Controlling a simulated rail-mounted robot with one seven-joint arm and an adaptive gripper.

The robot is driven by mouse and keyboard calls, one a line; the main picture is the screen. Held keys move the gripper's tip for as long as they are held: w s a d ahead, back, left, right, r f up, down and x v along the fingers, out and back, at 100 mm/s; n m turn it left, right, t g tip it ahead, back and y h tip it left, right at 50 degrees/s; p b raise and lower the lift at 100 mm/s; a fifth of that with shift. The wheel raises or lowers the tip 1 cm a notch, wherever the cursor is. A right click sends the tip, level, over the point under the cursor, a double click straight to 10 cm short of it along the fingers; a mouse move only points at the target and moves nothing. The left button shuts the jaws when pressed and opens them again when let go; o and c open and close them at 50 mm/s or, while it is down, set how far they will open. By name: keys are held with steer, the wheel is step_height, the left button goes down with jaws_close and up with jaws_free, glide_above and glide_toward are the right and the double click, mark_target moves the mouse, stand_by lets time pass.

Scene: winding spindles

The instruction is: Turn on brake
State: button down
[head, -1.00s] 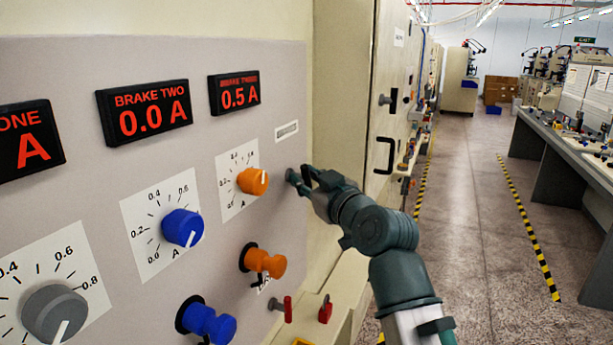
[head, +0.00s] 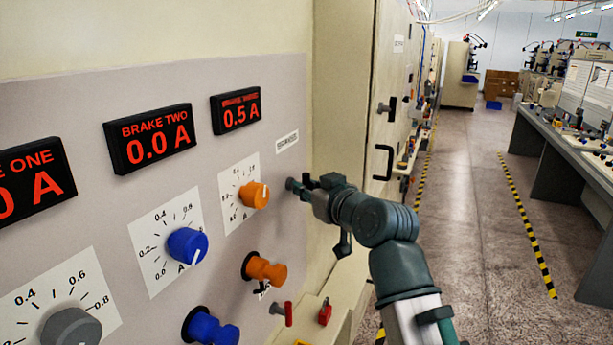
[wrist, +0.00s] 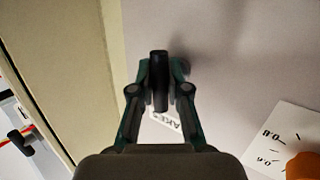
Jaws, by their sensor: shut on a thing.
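A grey control panel (head: 60,120) fills the left of the head view. My gripper (head: 298,186) is at its right edge, below a small label (head: 287,140). In the wrist view my gripper (wrist: 160,85) has its two fingers closed around a dark, rounded switch handle (wrist: 160,75) that stands out from the panel. In the head view the handle is mostly hidden by the fingers. The brake two display (head: 152,137) reads 0.0 A and the brake three display (head: 237,109) reads 0.5 A. The brake one display (head: 35,180) is cut off.
An orange dial (head: 254,195), a blue dial (head: 187,245) and a grey dial (head: 70,330) sit left of my gripper. Orange (head: 265,269) and blue (head: 210,328) knobs stick out below. A cabinet with a black handle (head: 383,162) stands to the right. The aisle floor is clear.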

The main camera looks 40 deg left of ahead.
steer(key=shift+m+g, duration=0.3)
steer(key=shift+m, duration=0.1)
steer(key=c, duration=1.4)
jaws_free()
steer(key=v, duration=1.2)
steer(key=shift+r, duration=0.2)
steer(key=shift+s, duration=0.15)
